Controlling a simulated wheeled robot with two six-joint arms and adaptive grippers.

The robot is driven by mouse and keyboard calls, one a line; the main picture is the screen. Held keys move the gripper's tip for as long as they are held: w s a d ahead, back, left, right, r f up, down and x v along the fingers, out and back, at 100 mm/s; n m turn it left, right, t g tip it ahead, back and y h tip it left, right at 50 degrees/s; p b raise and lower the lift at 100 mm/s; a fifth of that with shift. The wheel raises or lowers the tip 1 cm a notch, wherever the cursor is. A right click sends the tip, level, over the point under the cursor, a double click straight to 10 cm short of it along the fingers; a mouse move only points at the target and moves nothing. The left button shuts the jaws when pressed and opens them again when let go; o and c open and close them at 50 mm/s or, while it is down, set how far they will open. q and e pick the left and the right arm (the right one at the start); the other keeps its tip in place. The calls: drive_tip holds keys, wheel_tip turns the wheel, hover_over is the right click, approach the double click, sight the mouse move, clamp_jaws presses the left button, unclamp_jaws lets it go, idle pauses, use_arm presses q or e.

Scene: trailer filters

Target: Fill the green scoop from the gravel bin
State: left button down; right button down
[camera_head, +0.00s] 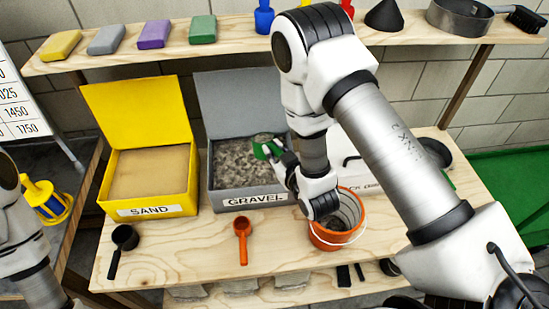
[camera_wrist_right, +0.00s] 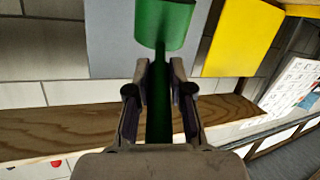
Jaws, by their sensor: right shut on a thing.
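The green scoop (camera_head: 262,152) is held over the right front part of the grey gravel bin (camera_head: 230,205). Something greyish shows at the scoop's top; I cannot tell surely whether it is gravel. My right gripper (camera_head: 281,160) is shut on the scoop's handle. In the right wrist view the scoop's green cup (camera_wrist_right: 165,25) lies beyond the fingertips (camera_wrist_right: 158,72), and its handle runs between the fingers. The gravel (camera_head: 236,160) has an uneven surface, partly hidden by my right arm. My left gripper is out of view; only part of my left arm shows at the left edge.
The yellow sand bin (camera_head: 150,211) stands open left of the gravel bin. An orange bucket (camera_head: 337,240) stands right of it, close under my right arm. A black scoop (camera_head: 122,240) and an orange scoop (camera_head: 241,240) lie in front. A shelf (camera_head: 230,44) runs behind.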

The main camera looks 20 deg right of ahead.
drive_tip(key=t+b, duration=0.1)
drive_tip(key=b, duration=0.1)
drive_tip(key=r+t+b, duration=0.1)
drive_tip(key=t+b, duration=0.1)
drive_tip(key=shift+b, duration=0.3)
drive_tip(key=shift+r, duration=0.45)
